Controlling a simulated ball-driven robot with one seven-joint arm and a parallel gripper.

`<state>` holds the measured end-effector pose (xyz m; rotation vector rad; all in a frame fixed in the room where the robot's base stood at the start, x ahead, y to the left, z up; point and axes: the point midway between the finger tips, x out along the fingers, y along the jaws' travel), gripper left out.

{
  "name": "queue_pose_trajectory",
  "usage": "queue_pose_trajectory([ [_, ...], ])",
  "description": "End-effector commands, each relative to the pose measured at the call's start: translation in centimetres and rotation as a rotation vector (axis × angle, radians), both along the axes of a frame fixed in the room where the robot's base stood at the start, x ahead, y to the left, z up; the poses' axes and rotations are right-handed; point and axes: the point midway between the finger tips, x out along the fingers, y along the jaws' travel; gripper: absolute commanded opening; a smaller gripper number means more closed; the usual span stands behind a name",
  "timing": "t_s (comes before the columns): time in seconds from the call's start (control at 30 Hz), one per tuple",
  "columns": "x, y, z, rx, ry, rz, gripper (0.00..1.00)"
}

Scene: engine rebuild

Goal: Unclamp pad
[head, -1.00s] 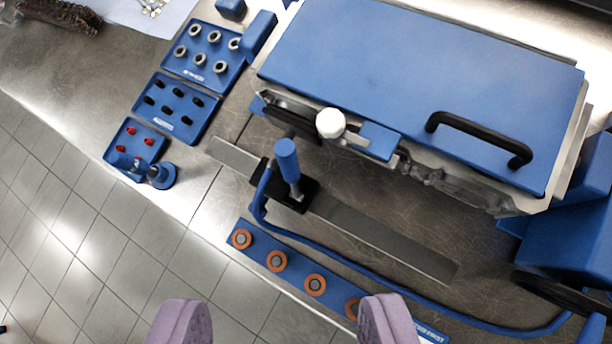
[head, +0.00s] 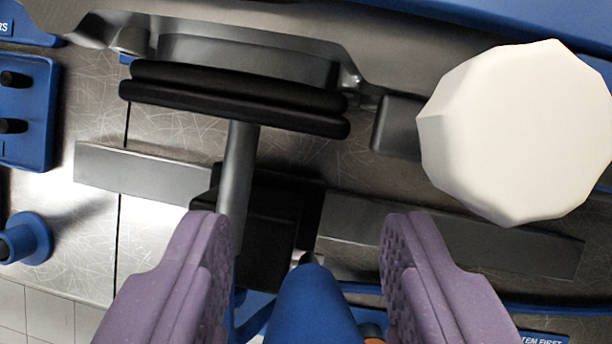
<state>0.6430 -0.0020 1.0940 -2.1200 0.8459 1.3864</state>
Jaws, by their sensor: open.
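The pad (head: 235,97) is a long black bar at the upper left of centre, lying along the side of a grey metal casting (head: 245,50). I cannot tell whether it presses on the casting. A grey rod (head: 237,175) runs from the pad down to a black clamp block (head: 268,235) on a flat metal rail (head: 145,175). The clamp's blue handle (head: 312,310) points up toward me, at the bottom centre. My gripper (head: 308,220) is open, with one purple finger on each side of the handle, neither visibly touching it. The handle's lower end is cut off by the frame.
A large white knob (head: 520,130) stands close at the right, above the rail. A blue tray with black pieces (head: 40,110) and a round blue stand (head: 28,240) are at the left. Blue edging runs behind the fingers near the bottom.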

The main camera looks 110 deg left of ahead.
Motion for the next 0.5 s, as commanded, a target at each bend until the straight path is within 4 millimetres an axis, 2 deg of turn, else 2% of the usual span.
queue_pose_trajectory([
  [0.1,0.27,-0.27,-0.87,0.0,0.0,-0.001,0.48],
  [0.37,0.33,-0.31,-0.98,0.0,0.0,0.0,0.48],
  [0.5,0.33,-0.3,-0.96,0.001,-0.001,0.0,0.19],
])
